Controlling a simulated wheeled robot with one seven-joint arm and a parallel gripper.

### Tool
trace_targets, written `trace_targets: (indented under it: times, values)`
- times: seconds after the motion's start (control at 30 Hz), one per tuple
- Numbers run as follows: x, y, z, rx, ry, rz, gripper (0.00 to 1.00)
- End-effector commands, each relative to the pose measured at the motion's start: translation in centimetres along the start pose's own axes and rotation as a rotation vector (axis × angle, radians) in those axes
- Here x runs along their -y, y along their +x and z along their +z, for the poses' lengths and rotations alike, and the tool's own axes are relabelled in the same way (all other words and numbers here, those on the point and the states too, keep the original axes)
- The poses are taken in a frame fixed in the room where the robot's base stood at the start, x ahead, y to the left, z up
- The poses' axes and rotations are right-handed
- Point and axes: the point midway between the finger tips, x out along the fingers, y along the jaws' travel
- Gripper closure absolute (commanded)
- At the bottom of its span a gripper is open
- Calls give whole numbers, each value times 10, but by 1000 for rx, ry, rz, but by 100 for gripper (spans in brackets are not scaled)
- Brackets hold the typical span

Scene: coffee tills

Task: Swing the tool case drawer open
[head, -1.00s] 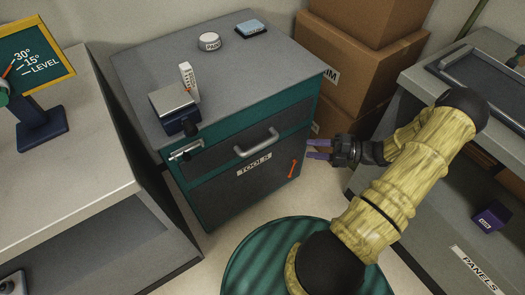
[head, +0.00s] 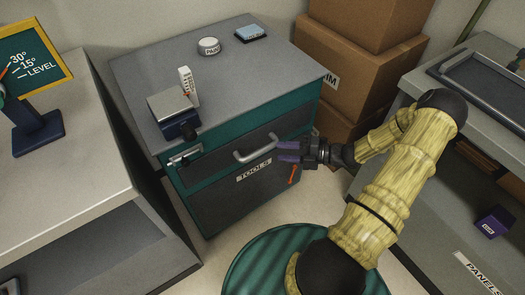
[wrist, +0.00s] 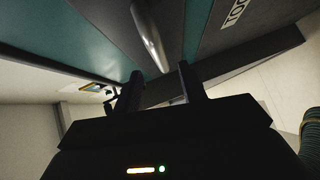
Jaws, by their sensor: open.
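The tool case (head: 200,210) is a teal and dark grey cabinet with a grey top, in the middle of the head view. Its drawer front (head: 225,152) looks closed and carries a grey bar handle (head: 256,150); below it is a TOOLS label (head: 254,170). My gripper (head: 280,152) is open and empty, just right of the handle, with its purple fingers pointing left. In the wrist view the handle (wrist: 150,38) lies ahead of the two open fingers (wrist: 158,78), apart from them as far as I can tell.
A silver latch-like part (head: 185,155) sits at the drawer's left. A scale (head: 173,108), a white round tin (head: 209,46) and a blue block (head: 250,33) stand on top. Cardboard boxes (head: 340,70) stand behind; benches flank both sides. An orange marker (head: 293,173) is on the lower front.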

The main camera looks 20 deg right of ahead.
Motion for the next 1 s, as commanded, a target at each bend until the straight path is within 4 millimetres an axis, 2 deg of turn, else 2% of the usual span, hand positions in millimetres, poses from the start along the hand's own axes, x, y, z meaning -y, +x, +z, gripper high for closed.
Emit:
trace_targets:
  times: [0.2, 0.4, 0.8, 1.0]
  values:
    - [1, 45, -2, -13, -1, 1, 59]
    - [1, 72, -2, -9, 0, 1, 59]
    - [0, 77, 0, 0, 1, 0, 59]
    - [0, 77, 0, 0, 0, 0, 98]
